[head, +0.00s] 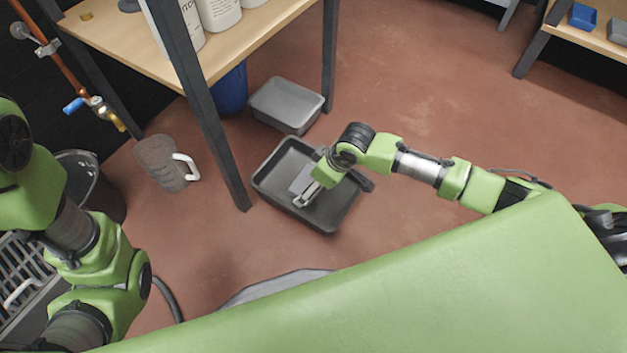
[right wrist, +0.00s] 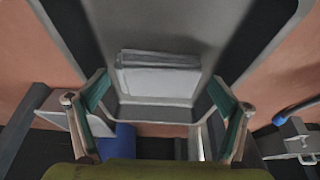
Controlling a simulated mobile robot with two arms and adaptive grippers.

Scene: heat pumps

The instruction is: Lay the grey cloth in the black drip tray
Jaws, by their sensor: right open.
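The black drip tray (head: 343,213) sits on the floor beside a table leg. The folded grey cloth (head: 301,183) is inside it, partly covered by my right gripper in the head view. In the right wrist view the cloth (right wrist: 160,80) shows stacked layers and a pale face, within the tray's walls (right wrist: 262,45). My right gripper (head: 306,198) is over the tray; its fingers (right wrist: 163,112) are spread wide on either side of the cloth, apart from it. Whether the cloth lies fully flat I cannot tell. My left arm is at the left; its gripper is out of view.
A grey bin (head: 287,104) stands just behind the tray, near a blue container (head: 231,90) under the wooden table (head: 240,45). The table's dark leg (head: 213,130) rises left of the tray. A jug (head: 160,163) stands further left. Floor to the right is clear.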

